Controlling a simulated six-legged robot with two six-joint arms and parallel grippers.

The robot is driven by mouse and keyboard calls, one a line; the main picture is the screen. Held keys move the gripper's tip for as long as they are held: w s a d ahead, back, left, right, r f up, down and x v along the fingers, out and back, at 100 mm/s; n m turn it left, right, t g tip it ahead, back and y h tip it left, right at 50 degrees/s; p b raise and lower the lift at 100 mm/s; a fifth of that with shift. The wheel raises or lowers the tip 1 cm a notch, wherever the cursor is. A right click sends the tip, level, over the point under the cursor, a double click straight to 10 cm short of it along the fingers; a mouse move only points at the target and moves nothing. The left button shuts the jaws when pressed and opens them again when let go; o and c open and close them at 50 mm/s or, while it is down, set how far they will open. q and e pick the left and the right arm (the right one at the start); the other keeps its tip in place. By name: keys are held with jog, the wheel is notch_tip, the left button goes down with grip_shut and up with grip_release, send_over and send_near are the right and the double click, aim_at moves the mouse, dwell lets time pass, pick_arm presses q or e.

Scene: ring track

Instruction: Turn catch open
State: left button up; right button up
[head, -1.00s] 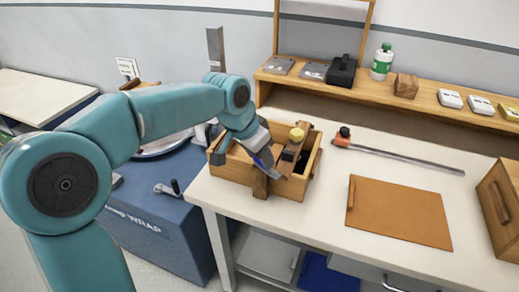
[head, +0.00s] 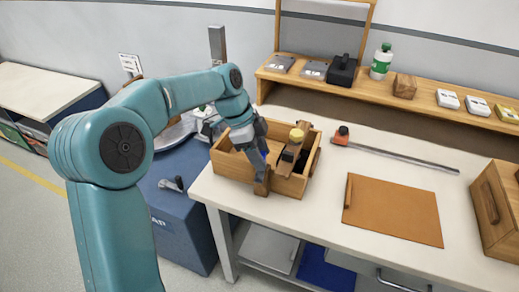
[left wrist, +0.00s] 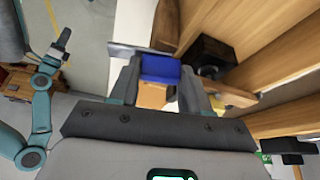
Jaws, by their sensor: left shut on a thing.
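My left gripper (head: 262,164) reaches down at the front wall of an open wooden box (head: 229,166) on the bench. It is shut on a wooden piece (head: 262,182), which stands upright against the outside of that wall. In the left wrist view the wooden piece (left wrist: 152,96) lies between my fingers (left wrist: 160,88), with a blue part (left wrist: 160,68) and a flat grey strip just beyond. I cannot tell whether this piece is the catch. A slanted wooden bar (head: 492,207) sits on the front of a wooden cabinet (head: 507,195) at the right edge. My right gripper is out of view.
A hand tool with a yellow knob (head: 296,134) lies in the box. A brown board (head: 395,212) and a long metal bar (head: 400,157) lie on the white bench. A shelf (head: 430,98) with a bottle (head: 381,62) runs behind. A blue machine (head: 180,225) stands left.

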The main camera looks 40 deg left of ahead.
pick_arm(q)
jog(key=shift+w+m+g+p, duration=0.1)
jog(key=shift+m+g+p, duration=0.35)
jog(key=shift+m, duration=0.65)
jog(key=o, duration=1.1)
jog(key=shift+c, duration=0.2)
jog(key=p+v, duration=0.3)
jog(key=v, duration=1.3)
jog(key=shift+a+p, duration=0.2)
jog(key=shift+p, duration=0.1)
